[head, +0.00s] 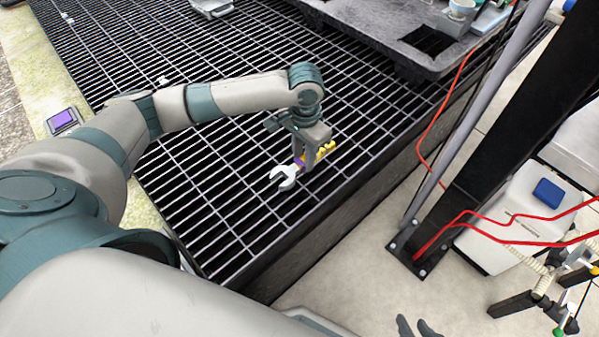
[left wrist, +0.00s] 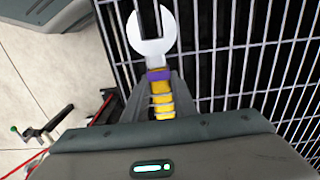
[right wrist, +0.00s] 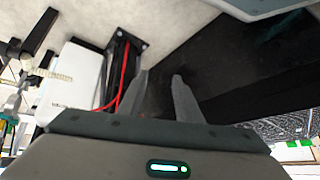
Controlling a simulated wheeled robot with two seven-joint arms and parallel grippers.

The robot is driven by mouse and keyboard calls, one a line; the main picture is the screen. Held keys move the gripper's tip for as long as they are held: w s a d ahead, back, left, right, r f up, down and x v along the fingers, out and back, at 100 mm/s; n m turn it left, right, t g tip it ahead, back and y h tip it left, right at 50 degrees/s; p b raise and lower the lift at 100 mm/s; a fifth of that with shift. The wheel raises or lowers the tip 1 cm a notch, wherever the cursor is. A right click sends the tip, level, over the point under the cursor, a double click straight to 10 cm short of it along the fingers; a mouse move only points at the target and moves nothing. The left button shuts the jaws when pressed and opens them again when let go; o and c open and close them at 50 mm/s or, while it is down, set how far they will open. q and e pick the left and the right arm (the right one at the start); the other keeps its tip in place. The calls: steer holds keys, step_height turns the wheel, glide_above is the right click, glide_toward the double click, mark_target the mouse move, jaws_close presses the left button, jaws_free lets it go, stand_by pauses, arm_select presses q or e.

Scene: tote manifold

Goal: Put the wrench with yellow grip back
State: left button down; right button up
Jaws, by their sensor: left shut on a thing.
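The wrench (head: 287,178) has a silver open-ended head, a purple band and a yellow grip. My left gripper (head: 304,163) is shut on its grip, just above the dark metal grating (head: 236,208). I cannot tell whether the wrench touches the bars. In the left wrist view the wrench (left wrist: 154,47) points away from the gripper (left wrist: 161,78), its yellow grip between the fingers. My right gripper (head: 415,326) shows only its fingertips at the bottom of the head view. In the right wrist view its fingers (right wrist: 158,80) are apart with nothing between them.
A dark tray (head: 360,28) stands on the grating at the back right. A device with a purple screen (head: 62,121) lies on the left ledge. A black post (head: 470,150) with red cables stands right of the grating, near a white case (head: 515,215). Much of the grating is clear.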

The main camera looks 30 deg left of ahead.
mark_target(300, 171)
arm_select(q)
steer(key=shift+s+a+f, duration=0.15)
steer(key=shift+s+f, duration=0.3)
steer(key=shift+s, duration=0.3)
arm_select(e)
steer(key=shift+s+a+r, duration=0.15)
steer(key=shift+s+a, duration=0.05)
steer(key=shift+a, duration=0.1)
arm_select(q)
steer(key=shift+s+f, duration=0.1)
steer(key=shift+f, duration=0.45)
step_height(300, 171, down, 2)
steer(key=shift+f+b, duration=0.1)
steer(key=shift+b, duration=0.4)
steer(key=shift+f, duration=0.4)
arm_select(e)
steer(key=shift+w+a+r+t+y, duration=0.2)
steer(key=shift+w+a+t+y, duration=0.2)
steer(key=shift+w, duration=0.2)
